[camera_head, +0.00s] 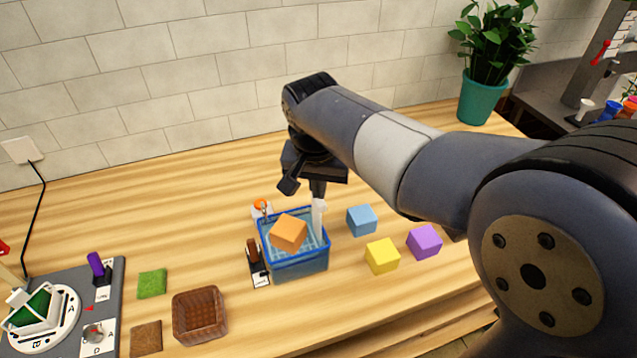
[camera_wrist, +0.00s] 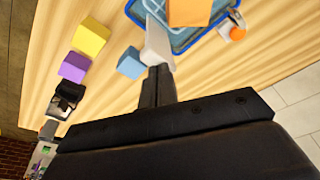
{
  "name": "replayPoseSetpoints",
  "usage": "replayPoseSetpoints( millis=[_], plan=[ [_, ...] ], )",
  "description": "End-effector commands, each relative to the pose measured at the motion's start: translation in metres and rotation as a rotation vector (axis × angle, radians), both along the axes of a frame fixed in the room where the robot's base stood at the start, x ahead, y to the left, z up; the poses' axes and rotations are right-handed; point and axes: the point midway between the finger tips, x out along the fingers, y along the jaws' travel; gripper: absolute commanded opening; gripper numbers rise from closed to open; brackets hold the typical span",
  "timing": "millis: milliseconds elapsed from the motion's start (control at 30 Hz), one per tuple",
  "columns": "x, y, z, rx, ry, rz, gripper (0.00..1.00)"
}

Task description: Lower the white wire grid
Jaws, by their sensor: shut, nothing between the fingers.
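A blue-rimmed tub (camera_head: 300,268) stands mid-table; part of it shows in the wrist view (camera_wrist: 186,46). An orange cube (camera_head: 288,232) sits tilted in its mouth. Pale mesh-like lines (camera_head: 309,246) show inside around the cube; I cannot tell clearly whether they are the white wire grid, or how high it sits. My gripper (camera_head: 318,216) points down at the tub's right side, its pale tips shut and empty, beside the cube. The tips also show in the wrist view (camera_wrist: 157,46). A brown-handled slider (camera_head: 253,250) and an orange knob (camera_head: 260,205) stand by the tub.
Blue (camera_head: 361,220), yellow (camera_head: 382,255) and purple (camera_head: 425,241) cubes lie right of the tub. A brown basket (camera_head: 200,315), a green square (camera_head: 152,283) and a grey panel (camera_head: 112,300) are at the left. The table behind the tub is clear.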

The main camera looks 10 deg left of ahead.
Motion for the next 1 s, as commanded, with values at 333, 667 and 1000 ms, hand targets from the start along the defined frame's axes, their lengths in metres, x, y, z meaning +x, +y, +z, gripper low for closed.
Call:
replayPoseSetpoints(
  millis=[333,667,1000],
  plan=[
    [0.000,0.000,-0.014,-0.001,0.001,0.000,0.00],
    [0.000,0.000,-0.017,-0.001,0.001,0.000,0.00],
    [0.000,0.000,-0.022,-0.001,0.001,0.000,0.00]
  ],
)
